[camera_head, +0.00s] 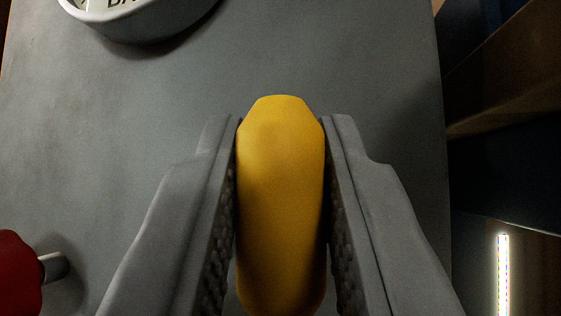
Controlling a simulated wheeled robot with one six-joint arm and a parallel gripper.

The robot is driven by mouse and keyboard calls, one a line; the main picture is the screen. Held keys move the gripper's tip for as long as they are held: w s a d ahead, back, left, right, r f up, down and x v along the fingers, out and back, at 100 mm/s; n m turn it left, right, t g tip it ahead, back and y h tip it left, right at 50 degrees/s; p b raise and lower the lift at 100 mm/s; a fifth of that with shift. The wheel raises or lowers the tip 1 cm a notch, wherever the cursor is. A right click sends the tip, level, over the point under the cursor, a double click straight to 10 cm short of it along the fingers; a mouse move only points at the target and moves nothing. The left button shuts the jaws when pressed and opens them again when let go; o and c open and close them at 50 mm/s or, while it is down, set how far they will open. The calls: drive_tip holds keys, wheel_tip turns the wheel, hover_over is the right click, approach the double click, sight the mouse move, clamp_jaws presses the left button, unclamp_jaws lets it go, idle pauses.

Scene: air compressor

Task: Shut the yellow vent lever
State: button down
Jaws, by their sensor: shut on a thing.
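The yellow vent lever (280,200) stands upright in the middle of the view, running from the bottom edge up to a rounded, bevelled tip. My gripper (281,135) is shut on it, with one grey, textured finger along each side. The lever's tip shows slightly above the fingertips. The lower end of the lever and its pivot are hidden below the frame.
A grey panel (130,130) fills most of the view behind the lever. A round gauge (140,22) is cut off at the top left. A red knob (18,275) on a grey stem sits at the lower left. Right of the panel is dark space with a bright light strip (503,275).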

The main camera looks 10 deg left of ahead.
drive_tip(key=shift+f, duration=0.15)
drive_tip(key=c, duration=1.3)
unclamp_jaws()
drive_tip(key=shift+o, duration=0.2)
drive_tip(key=v, duration=0.7)
drive_tip(key=shift+s, duration=0.2)
drive_tip(key=shift+d, duration=0.1)
